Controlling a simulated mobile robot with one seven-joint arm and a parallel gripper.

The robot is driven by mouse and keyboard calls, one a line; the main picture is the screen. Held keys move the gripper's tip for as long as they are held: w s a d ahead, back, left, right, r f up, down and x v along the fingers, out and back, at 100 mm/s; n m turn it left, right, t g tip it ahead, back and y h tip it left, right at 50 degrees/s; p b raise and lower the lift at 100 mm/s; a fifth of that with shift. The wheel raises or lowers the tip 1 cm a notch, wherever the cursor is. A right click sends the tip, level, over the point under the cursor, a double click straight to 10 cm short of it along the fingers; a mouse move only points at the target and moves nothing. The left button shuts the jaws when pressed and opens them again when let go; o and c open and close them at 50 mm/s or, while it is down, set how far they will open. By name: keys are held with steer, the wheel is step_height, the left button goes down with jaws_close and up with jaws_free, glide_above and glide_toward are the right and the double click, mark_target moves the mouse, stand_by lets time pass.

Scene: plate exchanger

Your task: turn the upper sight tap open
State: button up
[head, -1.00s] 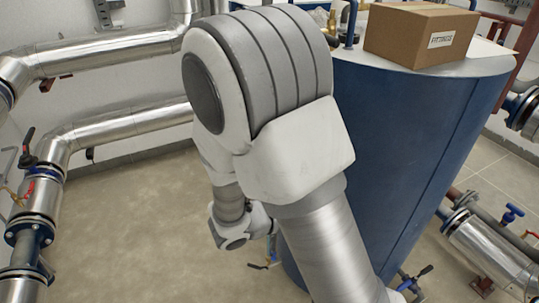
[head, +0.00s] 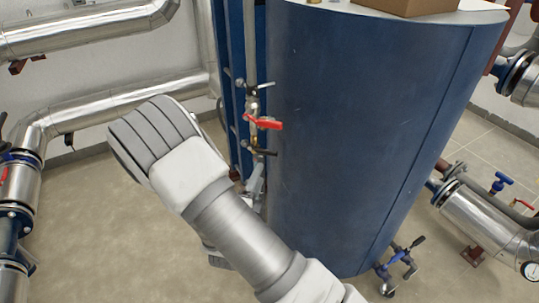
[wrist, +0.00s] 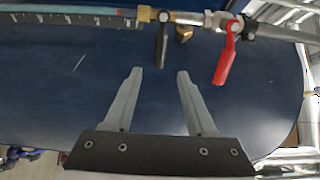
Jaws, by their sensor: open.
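A black-levered tap (wrist: 162,40) sits on the sight gauge line beside the blue tank, at the end of the gauge's scale (wrist: 75,20); it looks like the upper sight tap. Its lever stands crosswise to the pipe. In the head view its black lever (head: 264,152) is small, below a red-levered tap (head: 265,123). The red lever (wrist: 224,66) also shows in the wrist view, right of the black one. My gripper (wrist: 160,71) is open and empty, its fingertips either side of the black lever's tip in the picture; the depth gap is unclear. In the head view my gripper (head: 256,180) is just below the taps.
The blue tank (head: 350,140) stands close on the right of the taps. Another small lever (head: 262,85) is above the red one. Silver pipes (head: 120,105) run along the wall at left. The floor (head: 100,215) at left is clear.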

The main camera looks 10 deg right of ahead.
mark_target(268, 154)
steer(key=b+x, duration=0.2)
steer(key=x, duration=0.9)
steer(key=shift+w+d, duration=0.1)
steer(key=shift+w, duration=0.1)
jaws_close()
stand_by(0.9)
